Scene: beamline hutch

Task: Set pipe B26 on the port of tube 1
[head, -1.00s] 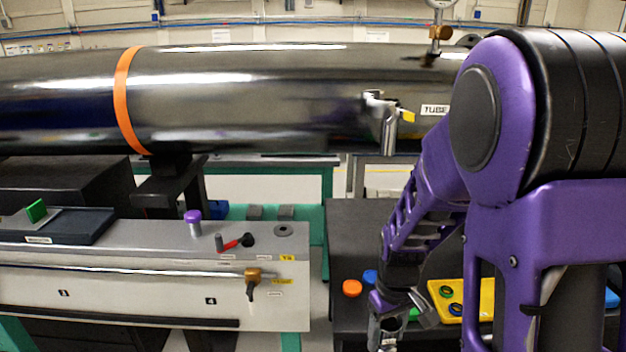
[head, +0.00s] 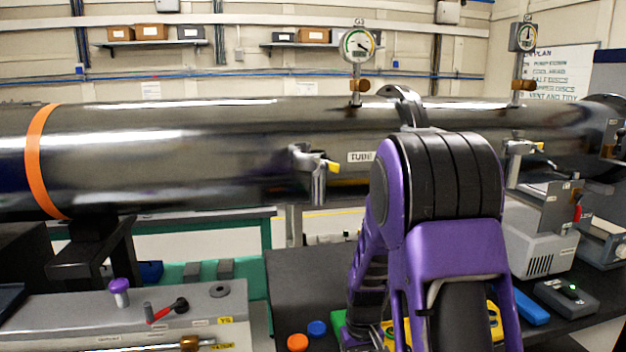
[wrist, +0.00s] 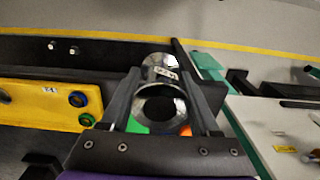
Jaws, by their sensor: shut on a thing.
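In the wrist view my gripper (wrist: 158,104) is shut on a shiny metal pipe (wrist: 162,72) with a round open end and a white label too small to read surely. In the head view the gripper and pipe are out of sight, below or behind my arm. The long dark tube (head: 220,150) crosses the head view, with a "TUBE" label (head: 360,157) whose number is hidden by my arm. A silver fitting with a yellow lever (head: 314,170) is on its front, left of the label. A similar fitting (head: 514,165) is farther right.
The black bench (head: 300,275) carries an orange piece (head: 297,342), a blue piece (head: 317,327) and a yellow tray (wrist: 40,100) with rings. A grey cabinet (head: 60,315) with knobs stands left. Gauges (head: 357,45) rise above the tube. A grey box (head: 535,245) stands right.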

